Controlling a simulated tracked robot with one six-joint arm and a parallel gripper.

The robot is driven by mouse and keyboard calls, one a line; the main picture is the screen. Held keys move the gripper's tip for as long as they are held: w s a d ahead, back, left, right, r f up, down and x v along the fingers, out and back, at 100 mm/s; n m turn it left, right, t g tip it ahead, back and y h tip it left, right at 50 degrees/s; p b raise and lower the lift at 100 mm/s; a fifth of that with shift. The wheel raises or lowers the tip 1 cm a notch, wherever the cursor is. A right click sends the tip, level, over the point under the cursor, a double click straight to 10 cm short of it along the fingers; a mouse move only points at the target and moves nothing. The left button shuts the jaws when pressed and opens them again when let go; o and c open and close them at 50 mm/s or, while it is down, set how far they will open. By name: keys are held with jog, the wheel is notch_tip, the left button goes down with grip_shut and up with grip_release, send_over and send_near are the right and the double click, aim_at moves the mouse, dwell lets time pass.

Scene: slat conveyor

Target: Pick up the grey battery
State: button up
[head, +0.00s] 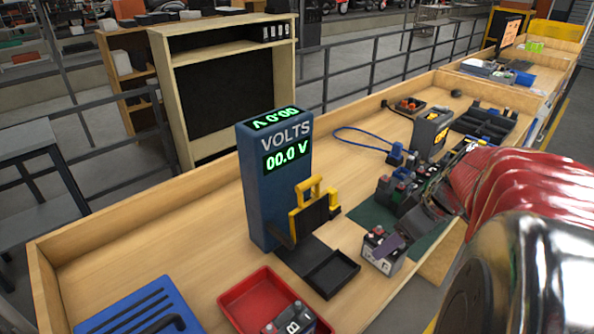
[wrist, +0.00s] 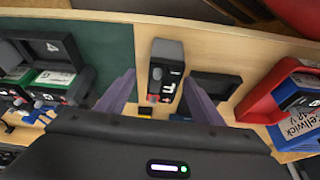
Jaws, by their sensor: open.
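A grey battery with a white label and a red terminal (head: 383,262) stands on the wooden bench, right of a black tray, in the head view. It also shows upright in the middle of the wrist view (wrist: 166,55). My gripper (wrist: 158,76) is open, with one purple finger on each side of this battery and a visible gap on both sides. In the head view, a purple fingertip of my gripper (head: 388,246) covers part of the battery; the other finger is hard to make out.
A blue voltmeter (head: 262,195) reads 00.0 V behind a black tray (head: 330,276). A red tray (head: 248,300) holds another battery (head: 292,318); a blue slotted tray (head: 110,318) is at front left. Several more batteries crowd the green mat (head: 368,216) by my arm.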

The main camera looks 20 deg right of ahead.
jog(key=shift+a+x, duration=0.1)
jog(key=shift+x, duration=1.2)
jog(key=shift+a+x, duration=0.15)
jog(key=shift+x, duration=1.15)
jog(key=shift+s, duration=0.2)
jog(key=shift+c, duration=0.2)
jog(key=c, duration=1.3)
